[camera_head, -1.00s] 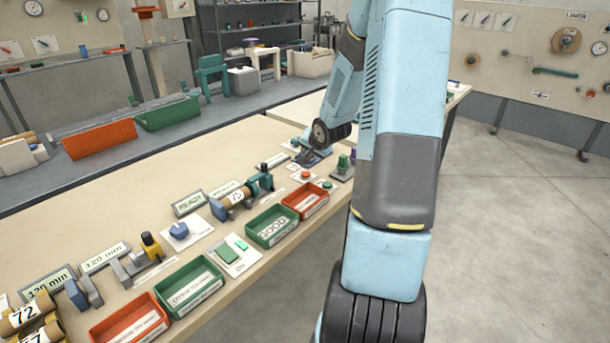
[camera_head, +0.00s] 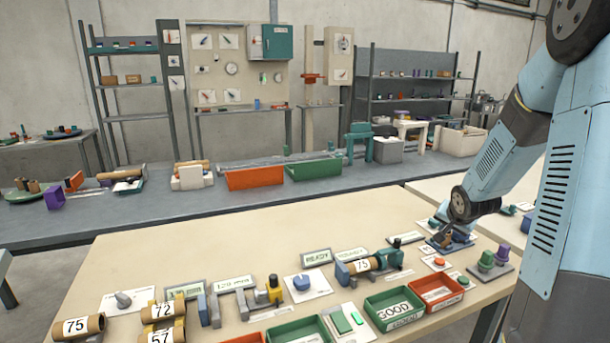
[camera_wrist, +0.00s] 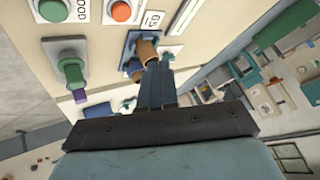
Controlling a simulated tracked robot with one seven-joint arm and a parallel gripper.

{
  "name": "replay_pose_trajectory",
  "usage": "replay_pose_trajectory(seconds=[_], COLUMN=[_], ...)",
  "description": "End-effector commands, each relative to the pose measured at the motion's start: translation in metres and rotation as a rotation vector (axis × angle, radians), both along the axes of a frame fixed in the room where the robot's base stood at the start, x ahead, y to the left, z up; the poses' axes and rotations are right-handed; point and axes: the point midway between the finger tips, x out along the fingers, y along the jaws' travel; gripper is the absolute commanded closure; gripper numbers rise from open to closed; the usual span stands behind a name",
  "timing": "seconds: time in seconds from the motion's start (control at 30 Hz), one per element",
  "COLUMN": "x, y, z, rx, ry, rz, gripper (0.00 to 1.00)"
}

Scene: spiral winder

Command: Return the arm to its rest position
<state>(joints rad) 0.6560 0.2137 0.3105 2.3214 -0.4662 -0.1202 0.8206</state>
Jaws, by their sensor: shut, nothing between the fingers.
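My arm (camera_head: 560,190) reaches down from the right side of the head view to the far right part of the bench. My gripper (camera_head: 440,238) is small there and partly hidden among the parts around it. In the wrist view my gripper (camera_wrist: 157,72) has its fingers together, with nothing held between them. Its tips overlap a brown cylindrical piece (camera_wrist: 147,50) on a blue base (camera_wrist: 130,45). I cannot tell whether they touch it.
A green-and-purple knob pair (camera_head: 487,260) stands right of the gripper. A red bin (camera_head: 436,291) and a green GOOD bin (camera_head: 394,308) lie nearer. The bench's back middle (camera_head: 230,235) is clear.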

Motion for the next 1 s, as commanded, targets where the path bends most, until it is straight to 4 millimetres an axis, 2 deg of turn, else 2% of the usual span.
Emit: replay_pose_trajectory(seconds=[0.03, 0.1, 0.27, 0.5, 0.8, 1.0], x=[-0.006, -0.016, -0.042, -0.09, -0.163, -0.217], y=[0.009, 0.018, 0.042, 0.077, 0.121, 0.149], z=[0.015, 0.031, 0.064, 0.11, 0.154, 0.173], rx=[-0.034, -0.077, -0.159, -0.247, -0.3, -0.303], ry=[0.011, 0.034, 0.086, 0.149, 0.211, 0.24], rz=[0.017, 0.036, 0.084, 0.159, 0.283, 0.391], gripper=[1.0, 1.0, 1.0, 1.0, 1.0, 1.0])
